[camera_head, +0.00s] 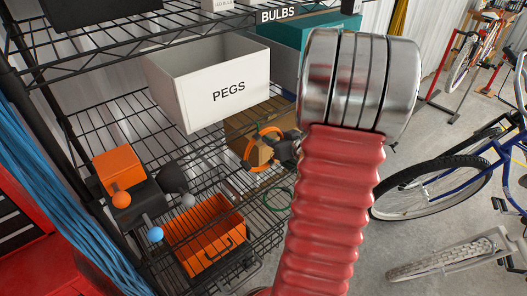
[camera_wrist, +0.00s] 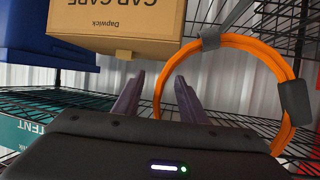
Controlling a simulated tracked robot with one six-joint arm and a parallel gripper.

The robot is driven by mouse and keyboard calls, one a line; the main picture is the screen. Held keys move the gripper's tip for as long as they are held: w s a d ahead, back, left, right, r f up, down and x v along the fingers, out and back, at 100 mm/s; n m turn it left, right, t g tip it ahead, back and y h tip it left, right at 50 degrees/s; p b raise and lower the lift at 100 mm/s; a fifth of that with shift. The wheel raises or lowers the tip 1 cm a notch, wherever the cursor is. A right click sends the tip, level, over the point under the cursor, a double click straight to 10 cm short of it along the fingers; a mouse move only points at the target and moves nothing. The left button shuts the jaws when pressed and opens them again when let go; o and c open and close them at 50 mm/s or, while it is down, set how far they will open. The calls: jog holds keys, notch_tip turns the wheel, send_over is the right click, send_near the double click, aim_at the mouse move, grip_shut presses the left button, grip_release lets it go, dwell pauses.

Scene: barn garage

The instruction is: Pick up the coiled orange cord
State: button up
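The coiled orange cord (camera_wrist: 248,43) is a ring with grey straps on the right of the wrist view. It also shows in the head view (camera_head: 247,150), by the cardboard box on the wire shelf. My gripper (camera_wrist: 158,78) is open, with two dark fingers apart. I cannot tell whether the fingers touch the cord. In the head view, my red arm hides part of the gripper area.
A cardboard CAR CARE box (camera_wrist: 120,22) sits close beyond the fingers. A blue bin (camera_wrist: 30,35) and a teal box (camera_wrist: 20,132) are at left. The white PEGS bin (camera_head: 205,85) and an orange crate (camera_head: 210,240) are on the shelves. Bicycles (camera_head: 440,185) stand at right.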

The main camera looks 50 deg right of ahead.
jog(key=shift+c, duration=0.4)
grip_shut()
dwell(0.4)
